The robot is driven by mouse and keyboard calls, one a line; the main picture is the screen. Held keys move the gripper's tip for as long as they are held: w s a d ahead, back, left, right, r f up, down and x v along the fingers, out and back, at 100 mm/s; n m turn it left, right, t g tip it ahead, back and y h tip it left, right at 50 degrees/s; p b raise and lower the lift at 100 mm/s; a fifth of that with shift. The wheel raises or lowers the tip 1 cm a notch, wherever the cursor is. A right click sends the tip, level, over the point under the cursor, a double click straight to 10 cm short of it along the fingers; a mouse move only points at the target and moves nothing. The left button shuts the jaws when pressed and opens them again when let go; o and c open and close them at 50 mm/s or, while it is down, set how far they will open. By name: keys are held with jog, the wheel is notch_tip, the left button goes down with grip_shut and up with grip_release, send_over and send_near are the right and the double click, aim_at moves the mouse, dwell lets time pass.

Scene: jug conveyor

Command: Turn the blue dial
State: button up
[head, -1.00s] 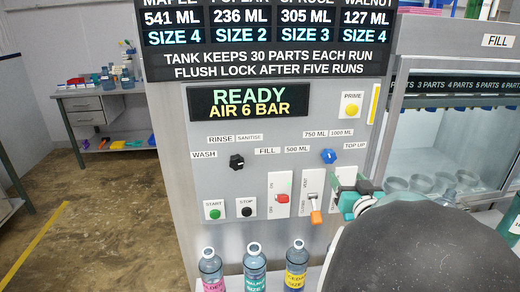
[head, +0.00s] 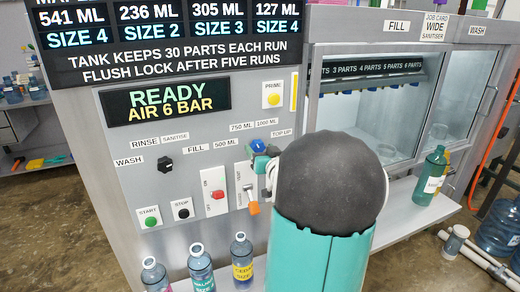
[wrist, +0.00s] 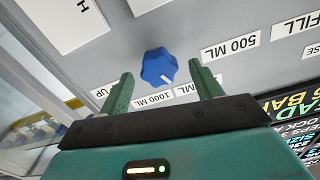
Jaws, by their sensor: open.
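The blue dial (head: 258,145) is on the grey machine panel, partly covered by my gripper in the head view. In the wrist view the blue dial (wrist: 158,66) lies between my two teal fingers, with a gap on each side. Its white mark points between the 1000 ML label (wrist: 152,100) and the partly hidden 750 ML label (wrist: 196,88). My gripper (wrist: 161,74) is open and empty, facing the panel around the dial. I cannot tell how far the fingertips are from the panel.
Below the dial is a switch with an orange handle (head: 253,208), close to my gripper. A black dial (head: 165,163) and a red switch (head: 217,194) are to the left. Several bottles (head: 242,258) stand below the panel. A glass-fronted cabinet (head: 400,100) is to the right.

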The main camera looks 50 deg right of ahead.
jog(key=shift+w+d, duration=0.3)
jog(key=shift+w, duration=0.2)
jog(key=shift+c, duration=0.3)
jog(key=c, duration=0.9)
jog(key=shift+c, duration=0.2)
jog(key=shift+n, duration=0.5)
jog(key=n, duration=0.3)
jog(key=shift+a+n, duration=0.1)
jog(key=shift+n, duration=0.3)
jog(key=n, duration=0.5)
jog(key=shift+n, duration=0.3)
